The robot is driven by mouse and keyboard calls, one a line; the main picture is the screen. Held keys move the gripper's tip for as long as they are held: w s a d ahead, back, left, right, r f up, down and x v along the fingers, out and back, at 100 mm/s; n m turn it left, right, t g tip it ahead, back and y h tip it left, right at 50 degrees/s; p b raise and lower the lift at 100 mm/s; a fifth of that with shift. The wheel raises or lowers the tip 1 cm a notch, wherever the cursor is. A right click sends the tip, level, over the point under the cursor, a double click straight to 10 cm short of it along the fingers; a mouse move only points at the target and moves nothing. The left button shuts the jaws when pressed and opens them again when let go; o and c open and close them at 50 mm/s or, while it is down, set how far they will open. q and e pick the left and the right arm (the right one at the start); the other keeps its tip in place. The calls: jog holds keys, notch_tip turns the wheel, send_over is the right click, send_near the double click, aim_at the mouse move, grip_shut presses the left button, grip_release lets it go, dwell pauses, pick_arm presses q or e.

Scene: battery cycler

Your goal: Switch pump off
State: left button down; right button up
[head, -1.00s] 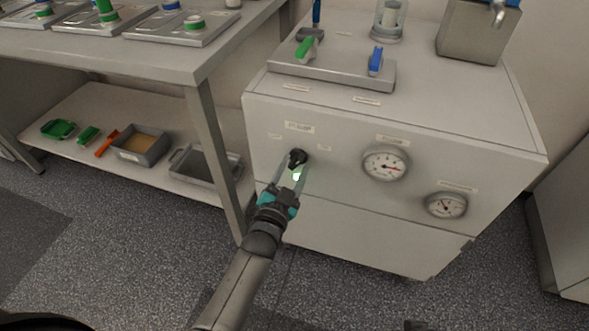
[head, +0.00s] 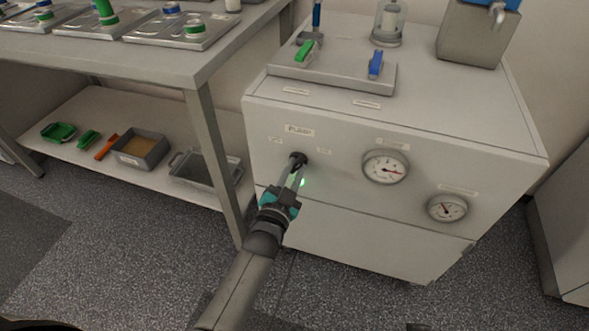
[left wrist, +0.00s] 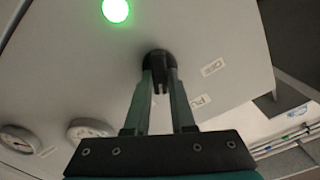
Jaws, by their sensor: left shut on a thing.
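The black pump knob (head: 298,159) is on the front panel of the white cabinet (head: 350,225), under a label (head: 299,130) that seems to read PUMP. My left gripper (head: 297,168) is at the knob, its fingers shut on it from both sides. The left wrist view shows the knob (left wrist: 158,62) between the fingertips (left wrist: 160,84). A green indicator lamp (head: 302,182) glows just below the knob; it also shows lit in the left wrist view (left wrist: 115,10). My right gripper is not in view.
Two round gauges (head: 386,167) (head: 447,208) are right of the knob. A raised plate with a green handle (head: 305,50) and a blue handle (head: 376,62) is on the cabinet top. A bench leg (head: 213,165) stands close to the left of my gripper.

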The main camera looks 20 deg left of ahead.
pick_arm(q)
jog(key=shift+n, duration=0.3)
jog(key=shift+r+n+p, duration=0.1)
jog(key=shift+n+p, duration=0.4)
jog(key=shift+n, duration=0.1)
jog(key=n+p, duration=0.1)
jog(key=n, duration=0.3)
jog(key=shift+a, duration=0.15)
jog(key=n+p, duration=0.1)
jog(key=n, duration=0.2)
jog(key=shift+n, duration=0.4)
jog(key=shift+a+n, duration=0.1)
jog(key=shift+n, duration=1)
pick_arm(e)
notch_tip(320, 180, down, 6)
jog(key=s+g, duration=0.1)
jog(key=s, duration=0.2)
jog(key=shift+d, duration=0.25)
pick_arm(q)
jog(key=c, duration=0.8)
grip_release()
jog(key=shift+o, duration=0.2)
